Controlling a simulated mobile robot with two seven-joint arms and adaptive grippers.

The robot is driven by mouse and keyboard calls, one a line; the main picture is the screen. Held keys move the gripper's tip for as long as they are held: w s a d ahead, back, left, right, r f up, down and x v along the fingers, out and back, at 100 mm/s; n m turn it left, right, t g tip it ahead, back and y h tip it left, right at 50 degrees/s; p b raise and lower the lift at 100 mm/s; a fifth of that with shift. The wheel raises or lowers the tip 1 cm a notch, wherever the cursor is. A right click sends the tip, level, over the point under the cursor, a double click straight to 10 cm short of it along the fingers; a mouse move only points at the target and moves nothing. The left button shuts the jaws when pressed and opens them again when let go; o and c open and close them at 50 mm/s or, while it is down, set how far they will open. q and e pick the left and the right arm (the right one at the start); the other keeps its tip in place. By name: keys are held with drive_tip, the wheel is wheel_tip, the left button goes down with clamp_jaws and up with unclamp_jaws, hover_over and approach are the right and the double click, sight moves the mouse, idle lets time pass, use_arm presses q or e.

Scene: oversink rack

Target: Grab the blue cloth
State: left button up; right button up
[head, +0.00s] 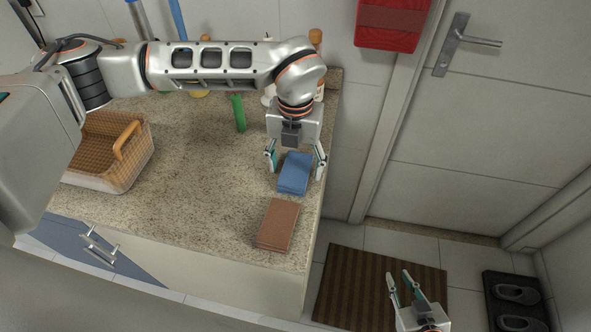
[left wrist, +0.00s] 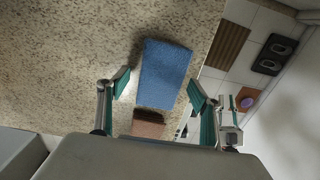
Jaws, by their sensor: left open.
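The blue cloth (head: 294,173) lies folded on the speckled countertop near its right edge. My left gripper (head: 296,174) is above it with its fingers open, one on each side of the cloth. In the left wrist view the blue cloth (left wrist: 164,74) extends from between the open fingers of my left gripper (left wrist: 160,92), apart from both. I cannot tell the exact height above the cloth. My right gripper (head: 406,286) is at the lower right, over the floor, its fingers apart and empty.
A folded brown cloth (head: 277,224) lies just in front of the blue one; part of it shows in the left wrist view (left wrist: 148,124). A wicker basket (head: 141,165) stands at left. A green item (head: 238,112) and bottles stand behind. The countertop (head: 200,190) between is clear.

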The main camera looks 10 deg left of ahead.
use_arm(q)
drive_tip(key=c, duration=1.1)
